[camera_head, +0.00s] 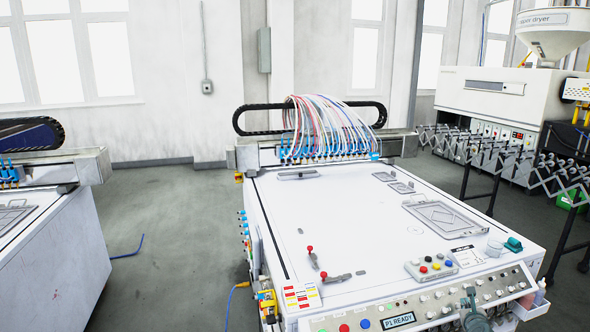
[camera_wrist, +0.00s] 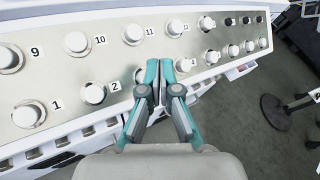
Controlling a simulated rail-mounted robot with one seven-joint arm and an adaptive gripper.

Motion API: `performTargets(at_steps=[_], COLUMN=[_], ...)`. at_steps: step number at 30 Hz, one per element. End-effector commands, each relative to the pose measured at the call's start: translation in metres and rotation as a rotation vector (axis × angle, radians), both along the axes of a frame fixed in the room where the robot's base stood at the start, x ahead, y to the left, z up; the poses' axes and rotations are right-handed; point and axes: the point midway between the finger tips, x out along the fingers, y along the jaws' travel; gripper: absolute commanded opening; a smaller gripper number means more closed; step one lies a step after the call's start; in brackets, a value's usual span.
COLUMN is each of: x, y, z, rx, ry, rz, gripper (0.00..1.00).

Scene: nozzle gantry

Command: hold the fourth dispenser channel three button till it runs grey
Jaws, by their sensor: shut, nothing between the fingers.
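A light metal button panel (camera_wrist: 60,75) fills the upper left of the wrist view, with two rows of round white buttons. Button 1 (camera_wrist: 28,115) and button 2 (camera_wrist: 94,92) show in the lower row. The lower-row button after 2 (camera_wrist: 139,76) is mostly behind my fingers, and its number is hidden. My gripper (camera_wrist: 158,66) is shut and empty, its teal fingertips at that spot. I cannot tell whether they touch the button. In the head view my gripper (camera_head: 471,308) is at the machine's front panel, right of a lit display (camera_head: 398,320) that seems to read P1 READY.
Upper-row buttons 10 (camera_wrist: 75,43) and 11 (camera_wrist: 132,34) are close to the fingers. On the white machine top (camera_head: 350,230) are a control box with coloured buttons (camera_head: 431,268), red-knobbed clamps (camera_head: 311,254) and a teal item (camera_head: 514,244). Grey floor lies left.

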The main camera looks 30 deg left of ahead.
Motion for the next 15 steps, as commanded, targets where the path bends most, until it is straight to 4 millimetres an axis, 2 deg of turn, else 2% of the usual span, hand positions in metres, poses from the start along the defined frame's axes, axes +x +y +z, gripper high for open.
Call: performTargets(at_steps=[10,15], x=[-0.0004,-0.004], y=[-0.0009,-0.0037], z=[0.001,0.0084], rx=[0.0,-0.001], ry=[0.0,0.0], rz=[-0.001,-0.001], gripper=[0.0,0.0])
